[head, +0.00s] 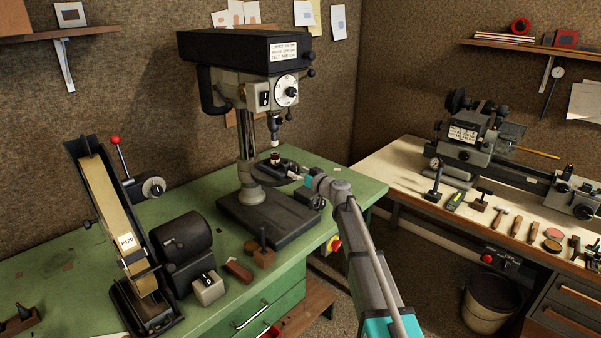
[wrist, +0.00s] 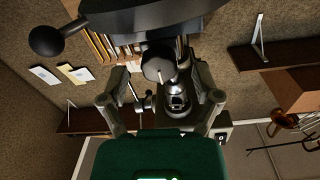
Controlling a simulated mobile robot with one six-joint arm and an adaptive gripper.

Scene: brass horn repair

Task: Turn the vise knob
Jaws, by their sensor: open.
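The drill press (head: 248,95) stands on the green bench, with a small dark vise (head: 284,166) on its round table. My gripper (head: 303,180) is at the right side of the vise, small in the head view. In the wrist view, my gripper (wrist: 162,78) is open, one finger on each side. A grey rounded knob (wrist: 158,64) shows between the fingers, likely the vise knob. The fingers look apart from it; whether either touches cannot be told. The knob is too small to make out in the head view.
A belt sander (head: 118,235) stands at the left of the green bench (head: 60,268). A small lathe (head: 468,145) and several hand tools are on the right bench. A black ball-ended handle (wrist: 46,40) shows at upper left in the wrist view.

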